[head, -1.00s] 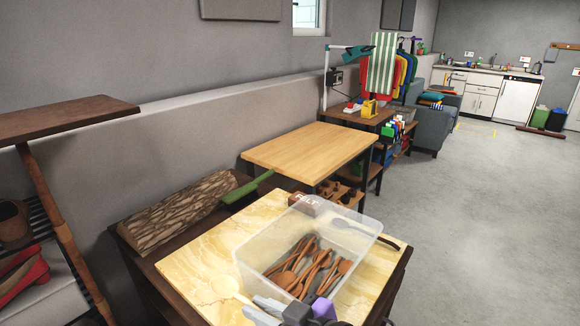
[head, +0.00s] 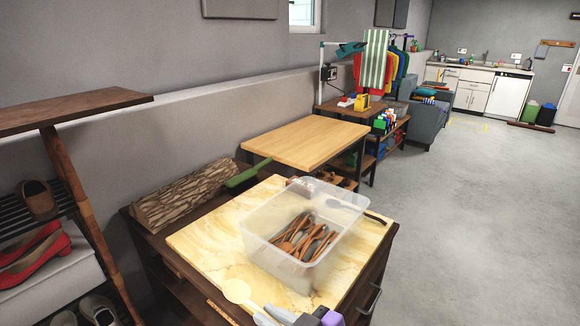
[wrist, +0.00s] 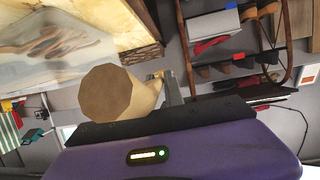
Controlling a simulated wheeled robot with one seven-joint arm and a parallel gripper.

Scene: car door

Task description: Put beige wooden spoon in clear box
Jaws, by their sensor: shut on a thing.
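The beige wooden spoon (head: 238,290) shows at the bottom of the head view, over the front edge of the tabletop. My gripper (head: 268,314) is shut on its handle; the spoon's bowl points away to the left. The clear box (head: 268,262) stands on the marble-patterned top, ahead and to the right of the spoon. Brown wooden utensils (head: 302,238) lie inside it. The spoon is outside the box. The fingertips are partly hidden at the frame's bottom.
The cabinet's marble-patterned top (head: 205,240) is bare left of the box. A log-like piece (head: 185,195) and a green-handled item (head: 248,172) lie behind it. A shoe rack (head: 75,205) stands left. Floor at right is clear.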

